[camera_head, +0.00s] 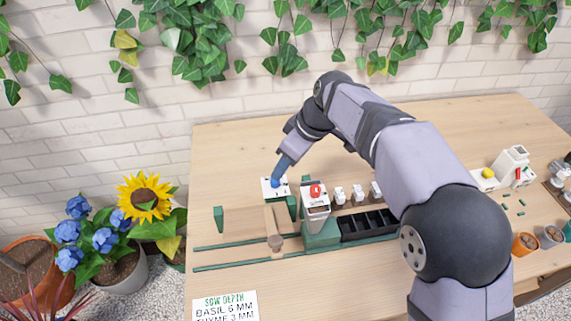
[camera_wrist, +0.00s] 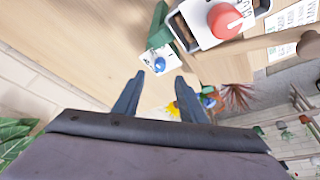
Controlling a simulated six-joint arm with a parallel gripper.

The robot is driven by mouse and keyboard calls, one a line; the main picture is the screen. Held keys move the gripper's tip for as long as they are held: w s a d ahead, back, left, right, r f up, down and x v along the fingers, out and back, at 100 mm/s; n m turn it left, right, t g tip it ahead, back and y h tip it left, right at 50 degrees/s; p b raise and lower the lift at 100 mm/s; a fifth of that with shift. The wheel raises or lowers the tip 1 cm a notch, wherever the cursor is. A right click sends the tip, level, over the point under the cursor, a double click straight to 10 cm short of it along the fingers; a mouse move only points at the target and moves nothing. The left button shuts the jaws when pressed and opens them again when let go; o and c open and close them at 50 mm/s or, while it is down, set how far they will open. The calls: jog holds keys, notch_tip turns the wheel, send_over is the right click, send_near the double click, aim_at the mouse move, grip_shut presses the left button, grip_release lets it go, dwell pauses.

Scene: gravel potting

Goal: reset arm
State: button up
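My gripper (camera_head: 280,172) is at the end of my arm, above the bench near a white plate with a blue button (camera_head: 275,184). In the wrist view my gripper (camera_wrist: 160,77) has its two dark fingers apart with nothing between them. The blue button (camera_wrist: 159,64) shows just beyond the fingertips on its white plate; whether the fingers touch it I cannot tell. My arm reaches across the right half of the bench and hides part of it.
A white box with a red knob (camera_head: 315,191) stands on a green base beside the black tray (camera_head: 365,226). Green rails (camera_head: 240,241) and a wooden slider (camera_head: 275,242) lie to the left. A printed sign (camera_head: 225,306) is at the front. Pots (camera_head: 525,243) stand at the right.

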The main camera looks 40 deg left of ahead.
notch_tip(320, 180, up, 4)
jog(key=w+t+y+p, duration=0.1)
jog(key=w+t+p, duration=0.1)
jog(key=w+d+f+m+h+p, duration=0.15)
jog(key=d+m, duration=0.25)
jog(key=d, duration=0.8)
jog(key=w+d+f+m+h, duration=0.1)
jog(key=d+f+m, duration=0.25)
jog(key=d, duration=0.85)
jog(key=s+d+f+m+g+h, duration=0.1)
jog(key=s+d+m, duration=0.4)
jog(key=d, duration=0.6)
jog(key=s+d+f+m+g+h, duration=0.1)
jog(key=s+d+f+m, duration=0.3)
jog(key=s+d, duration=0.6)
jog(key=shift+s+d+f+m+h+p, duration=0.35)
jog(key=shift+d+m+h, duration=0.1)
jog(key=shift+m, duration=0.4)
jog(key=shift+w, duration=0.15)
jog(key=shift+c, duration=0.2)
